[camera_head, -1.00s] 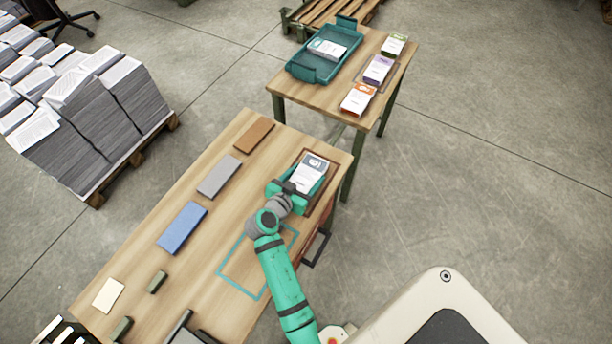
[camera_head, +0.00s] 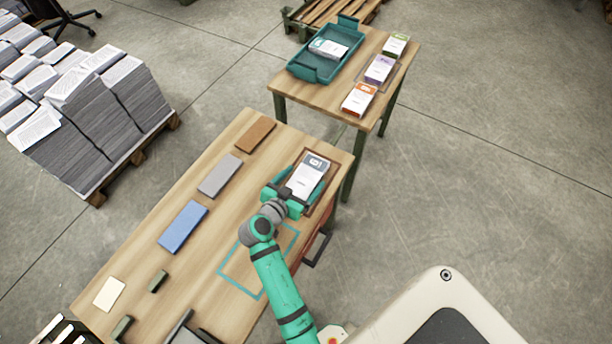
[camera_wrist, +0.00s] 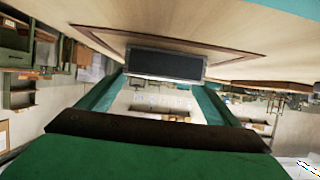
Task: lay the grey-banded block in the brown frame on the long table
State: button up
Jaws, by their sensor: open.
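The grey-banded block (camera_head: 305,178), white with a dark grey end, lies flat inside the brown frame (camera_head: 332,177) at the far right end of the long table (camera_head: 202,260). In the wrist view its dark end (camera_wrist: 165,65) faces me, and the frame's brown edge (camera_wrist: 105,35) runs around it along the tabletop. My gripper (camera_head: 297,188) is at the block's near end, fingers open. In the wrist view the teal fingers of my gripper (camera_wrist: 162,88) stand apart, with a gap between them and no grip on the block.
Brown (camera_head: 255,134), grey (camera_head: 220,175) and blue (camera_head: 183,226) slabs line the table's left side. A teal outline (camera_head: 232,283) marks bare tabletop. The second table (camera_head: 305,94) behind holds a teal tray (camera_head: 302,72) and orange (camera_head: 359,99), purple (camera_head: 379,69) and green (camera_head: 395,45) banded blocks.

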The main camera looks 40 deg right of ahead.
jog(key=v, duration=0.9)
jog(key=shift+r, duration=0.1)
